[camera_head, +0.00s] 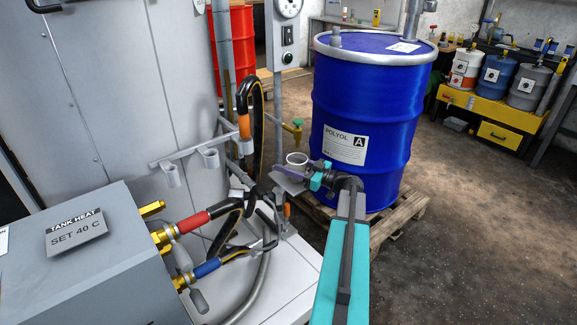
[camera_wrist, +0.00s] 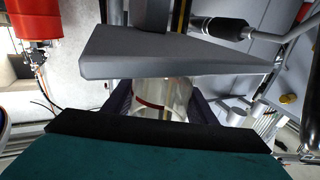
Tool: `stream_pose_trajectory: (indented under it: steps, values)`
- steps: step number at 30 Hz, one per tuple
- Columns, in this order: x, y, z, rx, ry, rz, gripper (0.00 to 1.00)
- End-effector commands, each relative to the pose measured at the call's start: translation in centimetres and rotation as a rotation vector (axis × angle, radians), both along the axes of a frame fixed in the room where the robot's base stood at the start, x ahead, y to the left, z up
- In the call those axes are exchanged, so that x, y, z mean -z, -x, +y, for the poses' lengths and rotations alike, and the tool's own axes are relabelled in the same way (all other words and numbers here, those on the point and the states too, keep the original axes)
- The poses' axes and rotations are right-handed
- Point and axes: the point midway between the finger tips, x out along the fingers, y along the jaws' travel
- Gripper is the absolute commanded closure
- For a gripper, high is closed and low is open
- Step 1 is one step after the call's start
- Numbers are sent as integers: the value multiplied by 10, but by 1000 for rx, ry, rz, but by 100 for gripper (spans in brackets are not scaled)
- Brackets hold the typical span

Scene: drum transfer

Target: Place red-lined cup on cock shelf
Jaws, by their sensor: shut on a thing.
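The cock shelf (camera_head: 287,184), a small grey plate, lies just below the cup. The shelf (camera_wrist: 170,58) also shows in the wrist view and hides part of the cup. I cannot tell whether cup and shelf touch.
A blue drum (camera_head: 365,110) on a wooden pallet (camera_head: 408,208) stands right behind my gripper. Hoses with red and blue grips (camera_head: 195,222) lie at the left by a grey tank heat box (camera_head: 90,260). The floor at the right is clear.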

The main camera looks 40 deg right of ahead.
Motion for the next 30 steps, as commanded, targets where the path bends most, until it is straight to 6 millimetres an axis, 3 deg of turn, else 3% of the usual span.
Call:
stream_pose_trajectory:
  steps: [14, 15, 17, 30]
  values:
    - [3, 0, -1, 1, 0, -1, 69]
    - [3, 1, -1, 1, 0, -1, 42]
    - [3, 1, -1, 1, 0, -1, 32]
    - [2, 1, -1, 1, 0, 0, 30]
